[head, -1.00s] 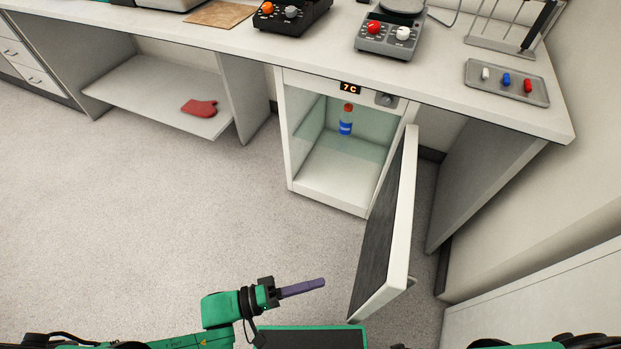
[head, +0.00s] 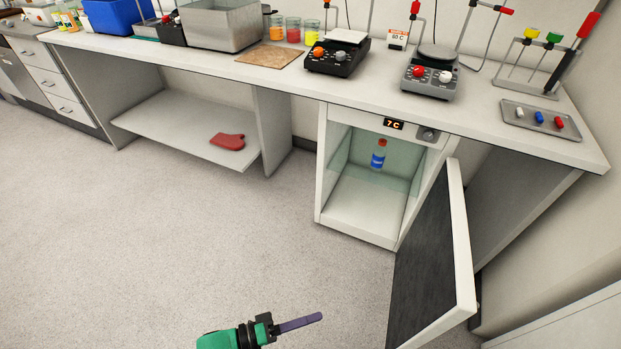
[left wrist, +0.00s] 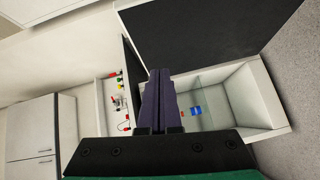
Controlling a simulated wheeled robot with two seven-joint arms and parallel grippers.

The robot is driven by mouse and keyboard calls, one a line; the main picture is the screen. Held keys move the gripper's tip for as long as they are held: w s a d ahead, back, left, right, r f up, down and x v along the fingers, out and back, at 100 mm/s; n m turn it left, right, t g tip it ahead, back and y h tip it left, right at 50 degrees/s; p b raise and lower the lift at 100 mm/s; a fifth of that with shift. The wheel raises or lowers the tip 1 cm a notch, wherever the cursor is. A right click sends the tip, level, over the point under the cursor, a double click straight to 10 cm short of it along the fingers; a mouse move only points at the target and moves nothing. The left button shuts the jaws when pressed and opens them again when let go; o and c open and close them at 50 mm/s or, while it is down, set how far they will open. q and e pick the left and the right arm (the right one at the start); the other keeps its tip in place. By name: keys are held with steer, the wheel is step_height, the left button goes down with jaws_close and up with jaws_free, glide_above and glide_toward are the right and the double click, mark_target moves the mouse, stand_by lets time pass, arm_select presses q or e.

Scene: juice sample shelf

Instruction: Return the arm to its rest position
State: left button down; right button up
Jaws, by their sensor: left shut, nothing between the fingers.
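My left gripper (head: 300,323) has dark purple fingers and reaches in low at the bottom of the head view. It is over the floor, in front of the open fridge and apart from it. Its fingers also show in the left wrist view (left wrist: 158,75), pressed together with nothing between them. The small fridge (head: 362,212) stands under the bench with its door (head: 433,255) swung open to the right. A bottle (head: 378,155) with a blue label and orange-red cap stands inside on a glass shelf. My right gripper is not in view.
The bench (head: 300,82) carries two stirrer units, the nearer grey one (head: 428,80) at right, a tray (head: 541,119) with small coloured pieces, and several beakers. A red mitt (head: 227,141) lies on the low shelf. The floor (head: 200,240) at left is clear.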

arm_select(q)
steer(key=w+a+f+m+t+y+p, duration=0.25)
steer(key=w+a+f+y, duration=0.25)
steer(key=w+f, duration=0.25)
steer(key=a+f+y+p, duration=0.1)
steer(key=a+f+y, duration=0.7)
steer(key=a, duration=0.4)
steer(key=s+a+f+g+y, duration=0.1)
steer(key=s+a+f+g, duration=0.1)
steer(key=s, duration=0.6)
steer(key=s+a+f+m+g+y+p, duration=0.1)
steer(key=s+a+f+g, duration=0.1)
steer(key=s+f, duration=0.3)
steer(key=s+a+f+m+g+y, duration=0.1)
steer(key=s+a+f+g, duration=0.2)
steer(key=s, duration=0.9)
steer(key=shift+a+f+p, duration=0.3)
steer(key=shift+p, duration=0.05)
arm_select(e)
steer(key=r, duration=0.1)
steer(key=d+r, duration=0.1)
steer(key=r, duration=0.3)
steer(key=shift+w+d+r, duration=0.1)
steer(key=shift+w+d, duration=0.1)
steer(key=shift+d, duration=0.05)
arm_select(q)
steer(key=shift+w, duration=0.1)
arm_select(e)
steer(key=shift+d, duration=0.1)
